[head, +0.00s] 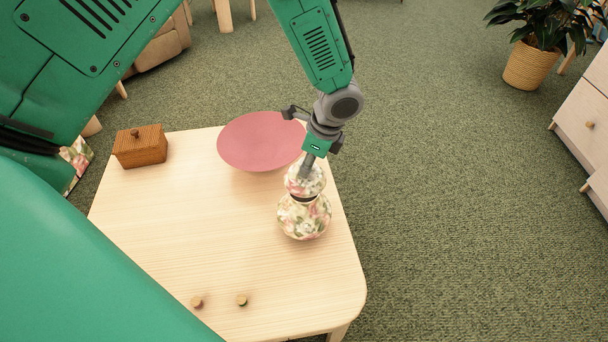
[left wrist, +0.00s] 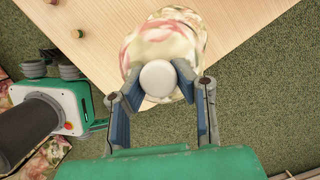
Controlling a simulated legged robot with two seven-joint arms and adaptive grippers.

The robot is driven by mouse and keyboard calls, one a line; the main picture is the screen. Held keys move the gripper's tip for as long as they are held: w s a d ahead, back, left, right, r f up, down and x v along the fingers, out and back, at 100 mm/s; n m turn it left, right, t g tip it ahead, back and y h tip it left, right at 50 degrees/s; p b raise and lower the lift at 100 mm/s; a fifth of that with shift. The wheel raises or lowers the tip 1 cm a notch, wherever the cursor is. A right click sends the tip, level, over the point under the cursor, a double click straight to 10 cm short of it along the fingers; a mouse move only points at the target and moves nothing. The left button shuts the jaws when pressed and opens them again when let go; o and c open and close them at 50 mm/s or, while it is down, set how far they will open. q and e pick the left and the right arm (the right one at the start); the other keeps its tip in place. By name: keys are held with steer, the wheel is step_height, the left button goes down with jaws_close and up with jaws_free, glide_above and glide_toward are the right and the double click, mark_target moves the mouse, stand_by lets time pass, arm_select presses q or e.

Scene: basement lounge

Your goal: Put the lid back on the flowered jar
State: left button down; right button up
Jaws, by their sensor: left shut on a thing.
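The flowered jar (head: 304,218) stands upright near the right edge of the light wooden table. Its matching flowered lid (head: 305,181) is directly over the jar's mouth, with a dark band showing between them. I cannot tell whether they touch. My left gripper (head: 307,164) comes down from above and is shut on the lid's knob. In the left wrist view, the pale round knob (left wrist: 158,78) sits between the two fingers of my left gripper (left wrist: 159,70). The flowered lid (left wrist: 165,40) fills the space beyond and hides the jar's mouth.
A pink-red plate or shallow bowl (head: 262,141) lies just behind and left of the jar. A lidded wooden box (head: 140,147) stands at the back left. Two small knobs or stoppers (head: 242,300) (head: 197,302) are at the front. The table's middle (head: 210,230) is clear.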

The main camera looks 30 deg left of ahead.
arm_select(q)
steer(key=m, duration=0.1)
steer(key=w, duration=0.1)
steer(key=m, duration=0.1)
steer(key=shift+w+a+r+m+t+p, duration=0.3)
steer(key=shift+w+a+t+p, duration=0.05)
steer(key=shift+w+t+p, duration=0.05)
steer(key=shift+w+a+f+m, duration=0.1)
steer(key=shift+w+a+m, duration=0.05)
steer(key=shift+m, duration=0.15)
steer(key=shift+a+f, duration=0.2)
steer(key=shift+a, duration=0.05)
steer(key=shift+a+f+b, duration=0.4)
steer(key=shift+f+b, duration=0.15)
steer(key=shift+b, duration=0.1)
steer(key=shift+f+b, duration=0.3)
steer(key=shift+f, duration=0.05)
steer(key=f+b, duration=0.1)
steer(key=d+f+b, duration=0.1)
steer(key=b, duration=0.1)
steer(key=shift+f, duration=0.9)
steer(key=shift+a+f, duration=0.35)
arm_select(e)
step_height(320, 180, down, 4)
steer(key=shift+a, duration=0.1)
